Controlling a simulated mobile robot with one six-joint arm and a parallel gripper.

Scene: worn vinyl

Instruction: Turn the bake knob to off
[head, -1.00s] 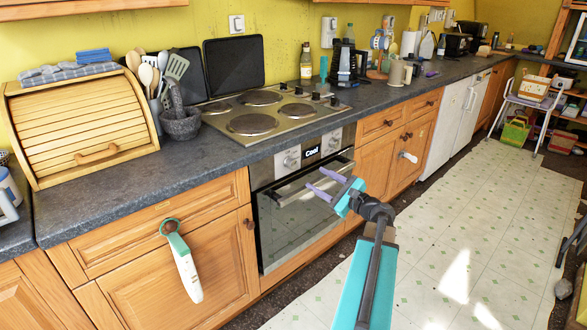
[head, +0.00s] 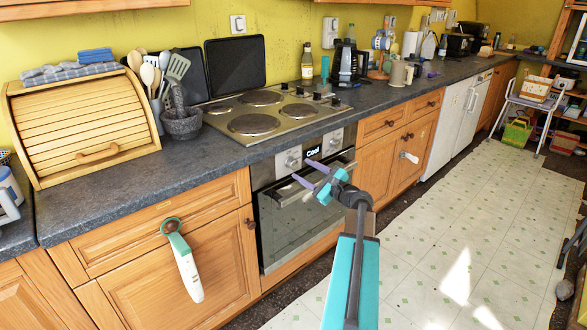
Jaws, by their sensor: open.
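The built-in oven (head: 285,235) has a control panel with two silver knobs, a left knob (head: 292,162) and a right knob (head: 335,138). A dark display (head: 313,151) between them reads something like "Cool". I cannot tell which one is the bake knob, nor read its setting. My gripper (head: 307,172), with purple fingers and a teal body, is open and empty. In the picture it lies just below the display, over the oven handle and to the right of the left knob. I see no contact with either knob.
The oven's bar handle (head: 275,196) runs below the panel, partly behind my gripper. The hob (head: 275,112) lies above on the counter. A teal-and-white utensil (head: 183,262) hangs from a drawer knob at left. The tiled floor (head: 450,230) at right is clear.

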